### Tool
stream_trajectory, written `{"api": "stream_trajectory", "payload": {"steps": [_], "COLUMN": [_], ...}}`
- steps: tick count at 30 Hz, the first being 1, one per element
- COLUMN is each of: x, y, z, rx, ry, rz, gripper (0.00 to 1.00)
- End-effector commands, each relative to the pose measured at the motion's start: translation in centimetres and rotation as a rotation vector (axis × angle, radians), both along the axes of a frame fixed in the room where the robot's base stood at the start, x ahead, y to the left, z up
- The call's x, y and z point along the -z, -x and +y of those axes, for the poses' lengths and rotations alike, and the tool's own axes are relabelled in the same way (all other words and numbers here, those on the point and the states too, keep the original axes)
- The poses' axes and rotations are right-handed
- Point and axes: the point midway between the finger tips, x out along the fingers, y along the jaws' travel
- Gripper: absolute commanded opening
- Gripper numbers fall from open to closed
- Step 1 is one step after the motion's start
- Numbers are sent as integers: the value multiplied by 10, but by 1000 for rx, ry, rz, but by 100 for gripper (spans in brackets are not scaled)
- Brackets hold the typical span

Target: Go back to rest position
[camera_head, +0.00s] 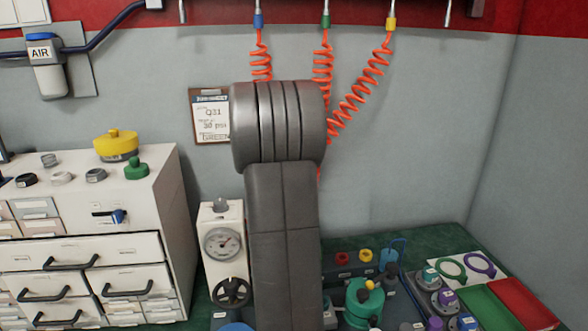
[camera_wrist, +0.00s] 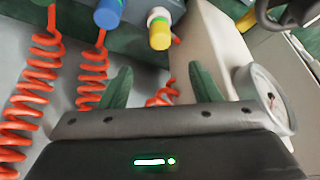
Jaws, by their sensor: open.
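My gripper (camera_wrist: 160,88) shows in the wrist view with its two green fingers apart and nothing between them. Beyond the fingers are orange coiled hoses (camera_wrist: 28,95) and a blue (camera_wrist: 108,14) and a yellow (camera_wrist: 159,30) hose end. A white box with a round gauge (camera_wrist: 262,95) is close on the right there. In the head view my arm stands upright in the middle and hides my gripper. Behind it, coiled hoses (camera_head: 371,75) hang from blue (camera_head: 258,21), green (camera_head: 325,21) and yellow (camera_head: 390,23) couplings.
The white gauge box (camera_head: 207,212) stands just left of my arm on the green bench (camera_head: 437,242). A drawer cabinet (camera_head: 165,200) is at left. A teal fixture (camera_head: 363,302) and green and red trays (camera_head: 522,302) are at right. A clipboard (camera_head: 209,117) hangs behind.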

Motion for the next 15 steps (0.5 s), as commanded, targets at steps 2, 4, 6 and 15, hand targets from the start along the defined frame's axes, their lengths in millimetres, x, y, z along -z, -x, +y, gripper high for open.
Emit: {"api": "stream_trajectory", "payload": {"steps": [2,4,6,15], "x": [17,30,43,93], "y": [-3,-7,-11,-25], "z": [4,8,13,28], "rx": [-1,0,0,0], "ry": [1,1,0,0], "rz": [5,5,4,3], "gripper": [57,57,57,57]}}
